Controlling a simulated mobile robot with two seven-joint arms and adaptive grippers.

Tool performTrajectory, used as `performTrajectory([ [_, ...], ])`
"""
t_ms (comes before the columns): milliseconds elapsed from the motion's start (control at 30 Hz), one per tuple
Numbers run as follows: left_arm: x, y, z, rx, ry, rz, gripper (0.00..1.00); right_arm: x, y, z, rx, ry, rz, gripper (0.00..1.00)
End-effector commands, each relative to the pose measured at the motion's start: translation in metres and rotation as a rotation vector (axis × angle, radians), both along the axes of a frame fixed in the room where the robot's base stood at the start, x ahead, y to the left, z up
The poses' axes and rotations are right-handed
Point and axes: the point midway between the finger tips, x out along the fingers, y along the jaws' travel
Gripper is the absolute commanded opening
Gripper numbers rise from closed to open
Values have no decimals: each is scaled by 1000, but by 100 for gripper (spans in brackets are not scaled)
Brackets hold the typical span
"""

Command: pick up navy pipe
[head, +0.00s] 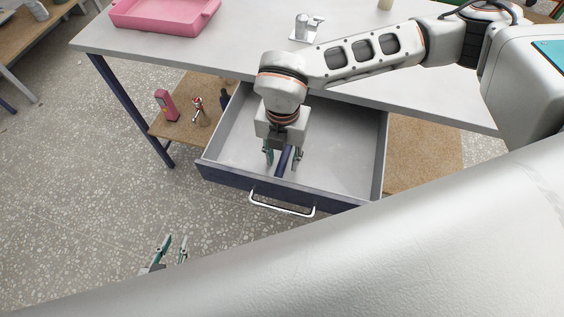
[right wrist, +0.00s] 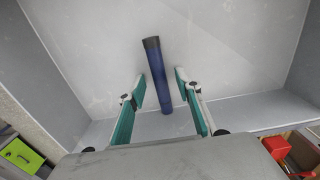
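The navy pipe (head: 284,162) lies in the open drawer (head: 345,170), partly hidden by my right gripper in the head view. In the right wrist view the pipe (right wrist: 158,75) is a dark blue tube with a blackish far end. My right gripper (head: 283,157) points down into the drawer and is open. In the right wrist view the right gripper (right wrist: 161,88) has one finger on each side of the pipe, with visible gaps on both sides. My left gripper (head: 173,246) is open and empty, low over the floor, left of the drawer.
The drawer hangs under a grey tabletop (head: 225,55) with a white handle (head: 282,205) in front. A pink tray (head: 165,15) and a metal tap (head: 306,27) stand on the top.

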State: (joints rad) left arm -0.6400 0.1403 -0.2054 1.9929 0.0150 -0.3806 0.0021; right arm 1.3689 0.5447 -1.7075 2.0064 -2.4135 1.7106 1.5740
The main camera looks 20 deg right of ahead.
Motion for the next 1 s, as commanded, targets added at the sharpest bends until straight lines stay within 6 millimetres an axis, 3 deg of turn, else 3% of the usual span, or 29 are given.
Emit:
performTrajectory([
  [233, 2, 1, 1, 2, -4, 0, 25, 0, 0, -4, 0, -1, 1, 34],
  [367, 2, 1, 2, 1, -5, 0, 25, 0, 0, -4, 0, -1, 1, 3],
  [400, 2, 1, 2, 2, -5, 1, 25, 0, 0, -4, 0, -1, 1, 0],
  [767, 2, 1, 2, 1, -5, 1, 25, 0, 0, -2, 0, -1, 1, 0],
  [1000, 2, 1, 3, 1, -5, 1, 25, 1, 0, 16, 2, -4, 1, 0],
])
